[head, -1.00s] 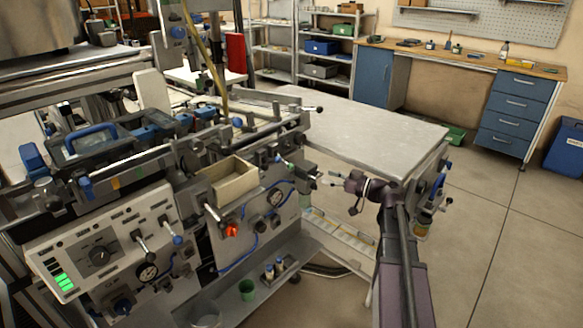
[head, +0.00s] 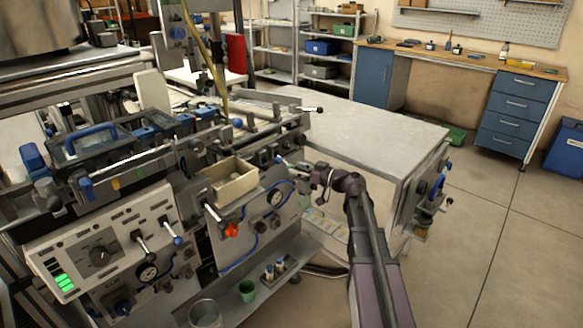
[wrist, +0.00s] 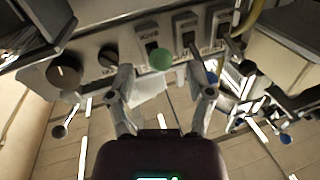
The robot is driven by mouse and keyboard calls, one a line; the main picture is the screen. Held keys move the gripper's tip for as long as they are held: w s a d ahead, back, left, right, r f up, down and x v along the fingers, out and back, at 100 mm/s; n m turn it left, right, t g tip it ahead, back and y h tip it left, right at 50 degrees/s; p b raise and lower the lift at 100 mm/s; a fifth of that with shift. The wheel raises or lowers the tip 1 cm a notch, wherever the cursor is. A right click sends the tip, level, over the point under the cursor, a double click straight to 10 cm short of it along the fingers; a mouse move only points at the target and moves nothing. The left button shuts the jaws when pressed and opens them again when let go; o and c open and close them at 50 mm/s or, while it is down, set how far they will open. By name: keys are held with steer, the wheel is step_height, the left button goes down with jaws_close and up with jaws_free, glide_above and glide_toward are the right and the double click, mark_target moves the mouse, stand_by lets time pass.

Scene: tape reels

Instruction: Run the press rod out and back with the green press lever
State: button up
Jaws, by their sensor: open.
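The green press lever shows its round green knob (wrist: 162,60) in the wrist view, in front of a grey panel with slots and labels. My gripper (wrist: 163,90) is open, with one finger on each side of the knob's line. The knob appears between and just beyond the fingertips, and I cannot tell whether they touch it. In the head view my gripper (head: 297,165) is at the right end of the machine, where its tips are small. I cannot make out the press rod.
Black knobs (wrist: 65,72) sit left of the lever on the panel, and more levers (wrist: 188,38) stand close on its right. A cream bin (head: 234,184) is on the machine's front. A grey table (head: 365,130) stands behind my arm. Open floor lies at the right.

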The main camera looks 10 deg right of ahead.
mark_target(285, 162)
steer(key=shift+x, duration=1.3)
steer(key=shift+c, duration=0.2)
